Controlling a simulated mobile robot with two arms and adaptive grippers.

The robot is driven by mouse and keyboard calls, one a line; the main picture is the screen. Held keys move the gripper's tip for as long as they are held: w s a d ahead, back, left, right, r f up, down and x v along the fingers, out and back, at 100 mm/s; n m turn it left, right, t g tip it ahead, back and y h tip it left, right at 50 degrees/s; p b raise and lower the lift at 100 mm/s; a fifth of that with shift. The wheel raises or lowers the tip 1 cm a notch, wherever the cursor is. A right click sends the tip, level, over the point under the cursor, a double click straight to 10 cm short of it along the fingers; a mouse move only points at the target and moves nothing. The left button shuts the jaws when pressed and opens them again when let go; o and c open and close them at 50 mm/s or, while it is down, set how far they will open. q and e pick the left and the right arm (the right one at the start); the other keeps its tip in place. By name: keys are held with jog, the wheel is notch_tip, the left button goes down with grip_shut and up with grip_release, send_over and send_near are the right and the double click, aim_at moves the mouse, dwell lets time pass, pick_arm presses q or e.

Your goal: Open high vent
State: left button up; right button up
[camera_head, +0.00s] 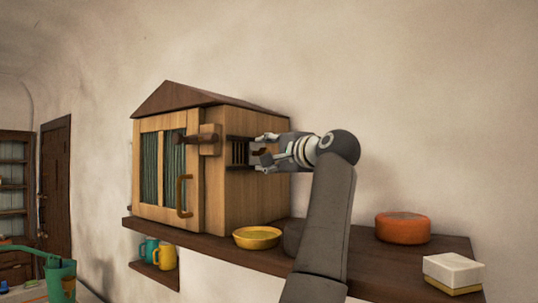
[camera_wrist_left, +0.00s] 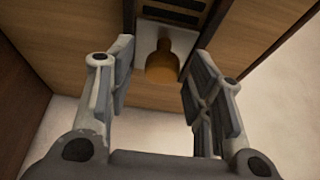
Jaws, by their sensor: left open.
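The high vent (camera_head: 238,153) is a dark slatted opening in the right side wall of a wooden, roofed cabinet (camera_head: 212,205). In the left wrist view, the vent's dark slots (camera_wrist_left: 172,16) show at the top. Below them, an orange-brown knob (camera_wrist_left: 162,64) stands out from a pale plate. My left gripper (camera_head: 262,153) is at the vent, facing the cabinet's side. Its fingers are open, one on each side of the knob, with visible gaps to it. Whether the knob lies fully between the fingertips in depth is hard to tell. My right gripper is not in view.
The cabinet stands on a dark wall shelf (camera_head: 370,262). Its front door has a curved handle (camera_head: 184,196) and a wooden latch (camera_head: 197,139). A yellow bowl (camera_head: 257,237), an orange cheese wheel (camera_head: 403,228) and a white-yellow block (camera_head: 453,272) sit along the shelf.

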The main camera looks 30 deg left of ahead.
pick_arm(q)
jog(key=v, duration=1.2)
dwell(0.3)
